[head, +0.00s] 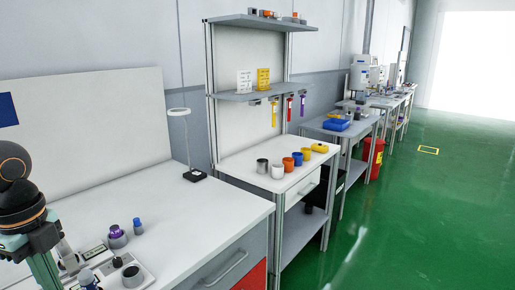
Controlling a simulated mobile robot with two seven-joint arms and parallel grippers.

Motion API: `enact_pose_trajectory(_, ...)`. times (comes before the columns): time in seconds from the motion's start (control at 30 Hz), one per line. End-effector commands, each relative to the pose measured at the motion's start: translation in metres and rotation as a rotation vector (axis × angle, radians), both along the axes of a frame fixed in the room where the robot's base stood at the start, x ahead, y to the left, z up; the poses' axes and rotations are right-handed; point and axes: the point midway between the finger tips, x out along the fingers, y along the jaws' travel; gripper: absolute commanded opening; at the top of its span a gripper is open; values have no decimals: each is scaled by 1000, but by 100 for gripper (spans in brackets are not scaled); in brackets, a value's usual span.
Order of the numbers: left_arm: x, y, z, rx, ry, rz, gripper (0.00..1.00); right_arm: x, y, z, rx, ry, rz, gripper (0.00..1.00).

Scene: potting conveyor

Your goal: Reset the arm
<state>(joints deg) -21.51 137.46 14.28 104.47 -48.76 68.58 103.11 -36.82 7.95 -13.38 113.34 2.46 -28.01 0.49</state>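A jointed arm (22,205) with dark round joints, orange rings and a teal link comes in at the lower left edge, over the near white bench (195,225). I take it to be my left arm. No gripper fingers can be made out on it, so I cannot see the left gripper. My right arm and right gripper are not in view.
Near the arm stand a purple-topped item (117,236), a blue-capped item (138,226) and a pale block with dark knobs (122,272). A thin lamp (194,175) stands farther back. A second bench holds several cups (277,171).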

Motion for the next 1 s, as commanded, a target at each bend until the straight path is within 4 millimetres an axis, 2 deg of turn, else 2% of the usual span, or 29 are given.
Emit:
enact_pose_trajectory(0.07, 0, 0, -2, -14, -1, 1, 0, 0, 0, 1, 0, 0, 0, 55)
enact_pose_trajectory(0.37, 6, -16, -44, -432, -119, -1, 0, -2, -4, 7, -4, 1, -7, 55)
enact_pose_trajectory(0.53, 13, -24, -68, -690, -264, 57, 0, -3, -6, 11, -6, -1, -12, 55)
enact_pose_trajectory(0.8, 21, -23, -112, -978, -557, 294, 0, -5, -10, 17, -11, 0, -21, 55)
enact_pose_trajectory(1.0, 14, -18, -157, -1047, -734, 559, 0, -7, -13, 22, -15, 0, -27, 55)
